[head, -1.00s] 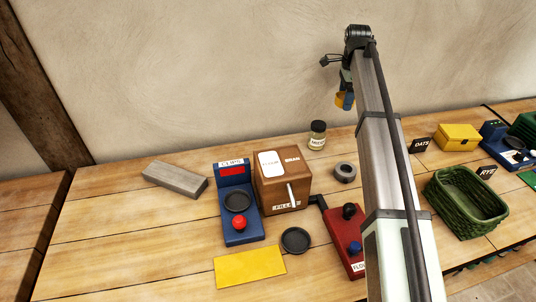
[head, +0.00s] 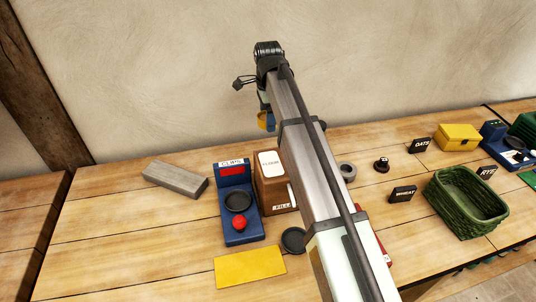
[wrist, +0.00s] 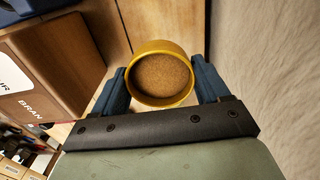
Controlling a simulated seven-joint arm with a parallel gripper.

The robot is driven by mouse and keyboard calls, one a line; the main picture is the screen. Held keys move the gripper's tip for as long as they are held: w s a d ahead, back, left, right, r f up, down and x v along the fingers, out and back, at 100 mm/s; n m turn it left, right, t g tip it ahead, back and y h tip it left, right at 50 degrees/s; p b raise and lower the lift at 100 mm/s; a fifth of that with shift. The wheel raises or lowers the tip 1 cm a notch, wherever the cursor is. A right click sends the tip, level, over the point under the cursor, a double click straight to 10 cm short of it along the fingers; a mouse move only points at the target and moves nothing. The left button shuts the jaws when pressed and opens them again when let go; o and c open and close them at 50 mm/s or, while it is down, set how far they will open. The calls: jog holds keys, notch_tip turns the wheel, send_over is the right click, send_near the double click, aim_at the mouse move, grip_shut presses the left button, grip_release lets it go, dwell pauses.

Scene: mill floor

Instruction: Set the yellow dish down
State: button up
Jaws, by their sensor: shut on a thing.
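My gripper (wrist: 162,82) is shut on the yellow dish (wrist: 160,101), with a blue finger on each side of it. The dish is round and holds brown, grainy stuff; it looks upright. In the head view my gripper (head: 268,117) is high at the back, near the wall, and only a small piece of the yellow dish (head: 262,121) shows beside the blue finger. The dish is in the air behind the brown wooden box (head: 268,192); the wrist view shows the box (wrist: 75,40) to its left. A flat yellow mat (head: 250,267) lies bare at the front.
A blue scale (head: 240,228) with a black pan and red button stands left of the box. A grey block (head: 175,179) lies further left. A dark round dish (head: 293,240) and a grey ring (head: 347,171) are partly hidden by my arm. A green basket (head: 466,202) stands right.

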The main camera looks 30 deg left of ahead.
jog(key=shift+f, duration=6.25)
jog(key=shift+f, duration=0.1)
jog(key=o, duration=1.1)
notch_tip(320, 180, up, 12)
jog(key=shift+r, duration=0.15)
